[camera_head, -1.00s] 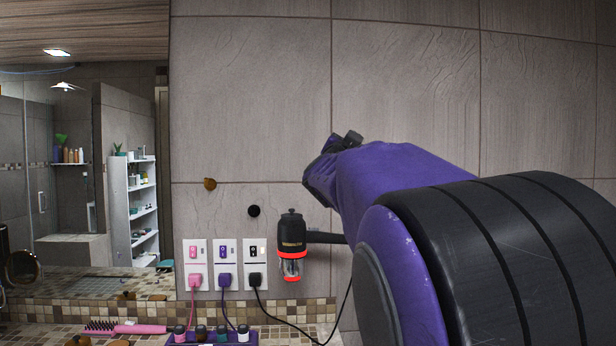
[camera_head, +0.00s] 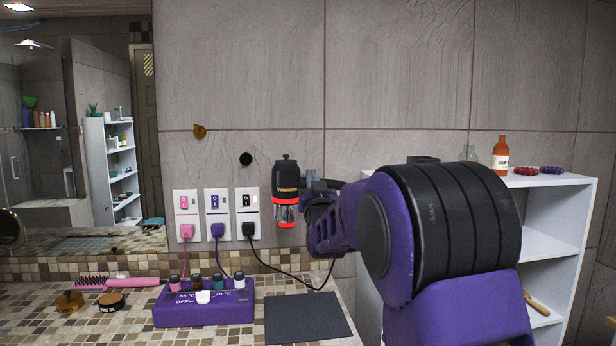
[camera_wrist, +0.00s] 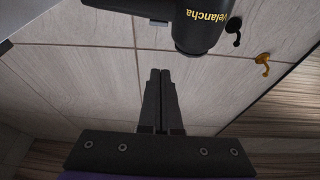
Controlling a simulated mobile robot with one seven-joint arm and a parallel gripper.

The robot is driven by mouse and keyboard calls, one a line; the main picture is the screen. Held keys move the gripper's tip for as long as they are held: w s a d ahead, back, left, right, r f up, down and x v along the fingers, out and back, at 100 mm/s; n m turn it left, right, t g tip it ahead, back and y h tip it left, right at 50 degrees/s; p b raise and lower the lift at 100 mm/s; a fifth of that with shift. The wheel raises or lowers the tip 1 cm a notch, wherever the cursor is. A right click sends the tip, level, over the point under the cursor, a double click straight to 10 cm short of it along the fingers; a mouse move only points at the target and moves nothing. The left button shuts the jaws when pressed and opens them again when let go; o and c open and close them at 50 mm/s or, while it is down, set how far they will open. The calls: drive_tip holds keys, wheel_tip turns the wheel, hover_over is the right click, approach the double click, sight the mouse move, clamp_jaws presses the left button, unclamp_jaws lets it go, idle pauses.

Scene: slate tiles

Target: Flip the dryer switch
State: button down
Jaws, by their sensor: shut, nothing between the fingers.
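A black hair dryer (camera_head: 286,180) with a red ring hangs on the tiled wall. It also shows, lettered, at the top of the wrist view (camera_wrist: 200,22). Left of it are three white wall plates with a pink switch (camera_head: 184,201), a purple switch (camera_head: 214,201) and a black switch (camera_head: 246,200). Each has a plug of its own colour below. The black plug's cord (camera_head: 290,284) runs right, behind my arm. My gripper (camera_wrist: 160,72) is shut and empty in the wrist view, near the dryer. In the head view its fingertips are not clear beside the dryer.
A purple box (camera_head: 205,312) marked OFF, with a white knob and small bottles, stands on the mosaic counter. A dark mat (camera_head: 308,318) lies right of it. A pink brush (camera_head: 118,283) lies left. A white shelf (camera_head: 560,210) stands right. Wall hooks (camera_head: 246,159) are above the plates.

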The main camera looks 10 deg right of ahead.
drive_tip(key=shift+r, duration=0.1)
drive_tip(key=w+p, duration=0.1)
drive_tip(key=w, duration=0.8)
drive_tip(key=shift+w+f, duration=0.2)
drive_tip(key=shift+f, duration=0.2)
